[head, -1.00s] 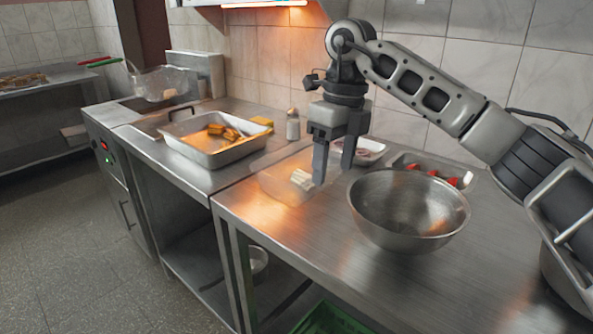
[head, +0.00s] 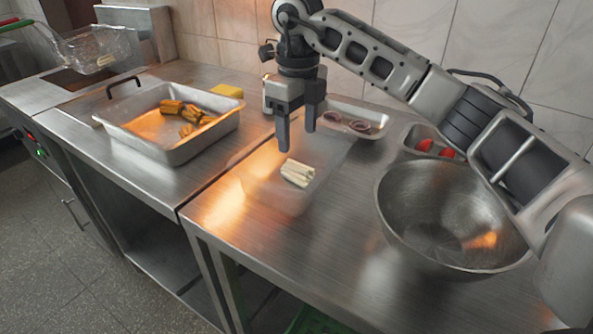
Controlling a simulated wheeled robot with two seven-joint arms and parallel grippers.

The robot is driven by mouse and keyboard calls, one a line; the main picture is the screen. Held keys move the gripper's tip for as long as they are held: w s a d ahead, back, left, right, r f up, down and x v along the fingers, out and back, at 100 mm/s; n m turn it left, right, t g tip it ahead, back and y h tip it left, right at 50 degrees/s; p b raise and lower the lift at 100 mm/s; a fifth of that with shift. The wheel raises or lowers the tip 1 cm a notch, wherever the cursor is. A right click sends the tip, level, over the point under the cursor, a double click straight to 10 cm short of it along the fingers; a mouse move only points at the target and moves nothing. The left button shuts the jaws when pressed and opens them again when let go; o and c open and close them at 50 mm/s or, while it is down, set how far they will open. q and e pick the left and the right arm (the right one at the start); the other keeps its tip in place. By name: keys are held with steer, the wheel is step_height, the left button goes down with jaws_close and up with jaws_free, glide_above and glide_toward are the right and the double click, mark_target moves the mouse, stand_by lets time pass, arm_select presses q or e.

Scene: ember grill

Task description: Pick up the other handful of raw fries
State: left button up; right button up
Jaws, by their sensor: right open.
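A small bundle of pale raw fries (head: 297,173) lies in a translucent shallow container (head: 283,204) on the steel counter. My right gripper (head: 297,141) is open above the fries, fingers pointing down. It looks empty and apart from the fries; the exact height gap is hard to judge. A wire fry basket (head: 95,48) with a green handle is at the upper left, with something small and pale inside it. My left gripper is not in view.
A large steel bowl (head: 440,222) stands right of the fries. Behind are a tray of onion rings (head: 352,124) and a container with red pieces (head: 424,146). A metal pan (head: 178,154) with browned wedges (head: 187,116) sits left. The counter's front is clear.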

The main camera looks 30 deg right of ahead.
mark_target(298, 165)
step_height(298, 165, down, 8)
steer(key=shift+w+d+f+p, duration=0.15)
steer(key=shift+f+p, duration=0.1)
steer(key=shift+p, duration=0.3)
steer(key=c, duration=1)
